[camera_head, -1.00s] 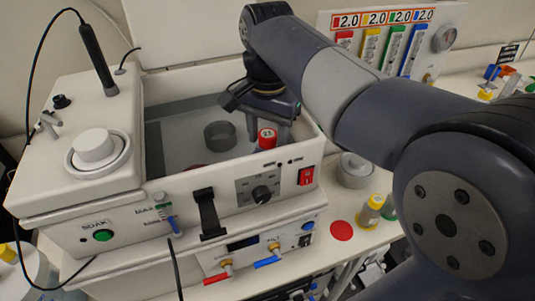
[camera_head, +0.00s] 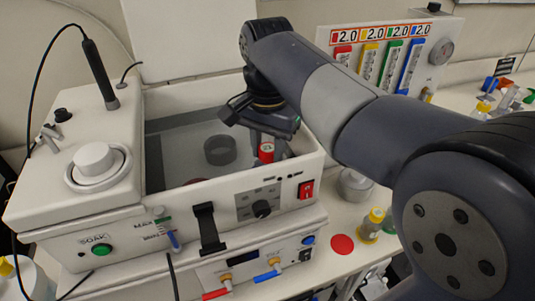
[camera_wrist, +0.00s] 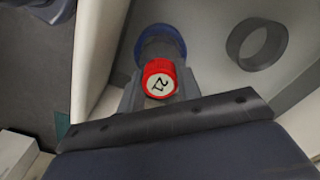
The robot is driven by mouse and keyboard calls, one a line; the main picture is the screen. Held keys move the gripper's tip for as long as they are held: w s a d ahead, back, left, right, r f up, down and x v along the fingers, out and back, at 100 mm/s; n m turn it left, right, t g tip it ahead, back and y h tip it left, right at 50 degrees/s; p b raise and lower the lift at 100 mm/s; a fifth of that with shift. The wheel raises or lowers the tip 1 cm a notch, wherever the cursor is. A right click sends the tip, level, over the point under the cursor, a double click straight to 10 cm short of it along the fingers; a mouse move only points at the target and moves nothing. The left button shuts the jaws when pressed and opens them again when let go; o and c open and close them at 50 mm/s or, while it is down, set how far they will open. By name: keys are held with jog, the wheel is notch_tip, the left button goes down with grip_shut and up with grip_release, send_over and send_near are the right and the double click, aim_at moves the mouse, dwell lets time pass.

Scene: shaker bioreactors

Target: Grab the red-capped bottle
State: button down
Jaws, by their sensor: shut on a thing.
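The red-capped bottle (camera_head: 266,152) is inside the open basin of the white shaker machine (camera_head: 225,187), near its right end. Its red cap (camera_wrist: 159,78) bears a number that looks like 21 in the wrist view. My gripper (camera_wrist: 158,97) is shut on the red-capped bottle, with a finger on either side just below the cap. In the head view my gripper (camera_head: 268,141) reaches down into the basin from above. A blue ring (camera_wrist: 162,40) shows behind the bottle in the wrist view. The bottle's lower body is mostly hidden.
An empty dark ring holder (camera_head: 220,150) stands on the basin floor left of the bottle. The basin walls are close to my gripper on the right. A yellow-capped bottle (camera_head: 372,222) and a red disc (camera_head: 342,244) are on the bench at right.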

notch_tip(320, 180, up, 18)
jog(key=p, duration=0.4)
